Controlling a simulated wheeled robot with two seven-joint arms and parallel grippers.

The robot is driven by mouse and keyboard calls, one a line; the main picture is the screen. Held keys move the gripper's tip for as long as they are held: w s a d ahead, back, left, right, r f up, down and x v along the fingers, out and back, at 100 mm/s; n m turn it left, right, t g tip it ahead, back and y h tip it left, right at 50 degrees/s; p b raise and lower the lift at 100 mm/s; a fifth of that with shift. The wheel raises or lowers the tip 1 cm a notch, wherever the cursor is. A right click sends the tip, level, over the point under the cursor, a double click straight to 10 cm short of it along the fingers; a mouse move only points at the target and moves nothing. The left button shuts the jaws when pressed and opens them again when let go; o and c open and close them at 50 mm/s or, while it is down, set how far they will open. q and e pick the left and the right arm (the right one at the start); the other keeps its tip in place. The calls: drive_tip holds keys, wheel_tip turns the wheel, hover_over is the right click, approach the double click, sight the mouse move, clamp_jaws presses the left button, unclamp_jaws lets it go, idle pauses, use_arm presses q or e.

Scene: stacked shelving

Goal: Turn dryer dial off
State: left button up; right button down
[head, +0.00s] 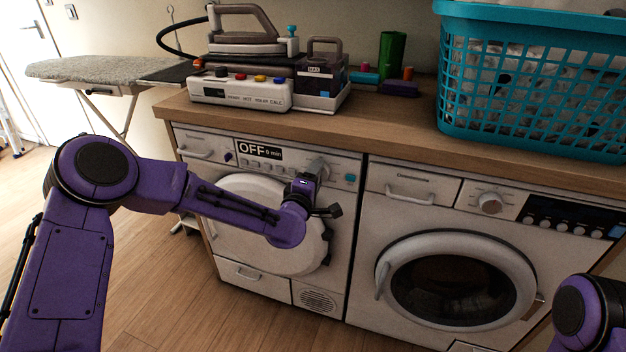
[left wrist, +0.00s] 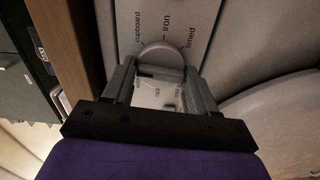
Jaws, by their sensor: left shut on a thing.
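The dryer (head: 330,215) is the left white machine under the counter. Its display (head: 259,150) reads "OFF 0 min". The dryer dial (head: 319,166) is grey and sits on the panel right of the display, partly hidden by my left gripper (head: 310,176). In the left wrist view the round dial (left wrist: 160,54) lies between the two fingers of my left gripper (left wrist: 160,72), which is shut on it. Labels "cupboard", "iron" and "timed" show around the dial. My right gripper is out of view.
A washing machine (head: 455,285) stands right of the dryer. On the wooden counter (head: 400,135) are a steam iron station (head: 240,92) and a turquoise laundry basket (head: 540,138). An ironing board (head: 105,68) stands at the left. The floor in front is clear.

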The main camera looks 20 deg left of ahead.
use_arm(q)
drive_tip(key=shift+a+n, duration=0.1)
drive_tip(key=shift+n, duration=0.4)
drive_tip(key=o, duration=1)
drive_tip(key=s, duration=1)
drive_tip(key=shift+s+a, duration=0.15)
drive_tip(key=shift+s, duration=0.15)
